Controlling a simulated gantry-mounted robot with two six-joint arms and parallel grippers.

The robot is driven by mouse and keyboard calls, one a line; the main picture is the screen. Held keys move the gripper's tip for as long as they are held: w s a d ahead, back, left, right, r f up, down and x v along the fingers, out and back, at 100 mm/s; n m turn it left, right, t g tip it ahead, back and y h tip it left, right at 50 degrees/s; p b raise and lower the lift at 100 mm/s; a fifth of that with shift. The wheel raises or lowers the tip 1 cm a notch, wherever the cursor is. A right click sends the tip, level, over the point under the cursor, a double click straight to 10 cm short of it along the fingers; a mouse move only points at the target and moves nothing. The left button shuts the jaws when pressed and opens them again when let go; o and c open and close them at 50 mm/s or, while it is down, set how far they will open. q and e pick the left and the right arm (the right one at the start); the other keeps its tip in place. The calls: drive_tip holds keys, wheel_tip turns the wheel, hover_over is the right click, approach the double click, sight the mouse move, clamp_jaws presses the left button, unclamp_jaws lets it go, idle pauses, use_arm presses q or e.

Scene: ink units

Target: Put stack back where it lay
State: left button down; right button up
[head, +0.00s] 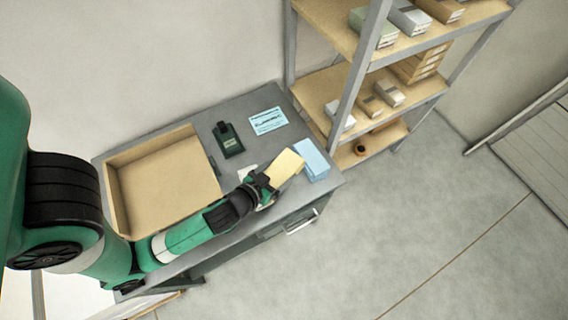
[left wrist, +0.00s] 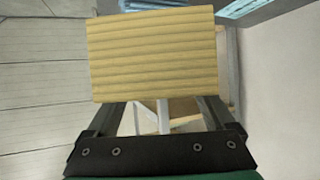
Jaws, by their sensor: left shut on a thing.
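My left gripper (head: 262,188) is shut on a yellow stack (head: 283,167) over the right part of the grey desk (head: 305,197). In the left wrist view the yellow stack (left wrist: 152,55) fills the upper middle, with a ribbed face, between the two dark fingers. A light blue stack (head: 311,158) lies on the desk near its right edge, just right of the yellow one. I cannot tell whether the yellow stack touches the desk or the blue stack. My right gripper is not in view.
An open cardboard-coloured tray (head: 109,196) stands on the desk's left. A dark green device (head: 228,140) and a light blue printed card (head: 268,121) lie behind the gripper. A small white piece (head: 246,171) shows beside the wrist. A shelf rack (head: 345,85) with several boxes stands at the right.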

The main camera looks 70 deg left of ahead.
sight(282, 160)
use_arm(q)
drive_tip(key=a, duration=0.1)
drive_tip(key=w+a+f, duration=0.1)
drive_tip(key=a, duration=0.1)
drive_tip(key=w+a+f, duration=0.1)
drive_tip(key=shift+w+a+f, duration=0.1)
drive_tip(key=shift+a, duration=0.05)
drive_tip(key=w+a+f+b, duration=0.2)
drive_tip(key=a+f+b, duration=0.1)
drive_tip(key=f, duration=0.5)
drive_tip(key=shift+a, duration=0.25)
drive_tip(key=shift+f, duration=0.1)
drive_tip(key=shift+f, duration=0.1)
drive_tip(key=shift+f+b, duration=0.4)
drive_tip(key=shift+b, duration=0.05)
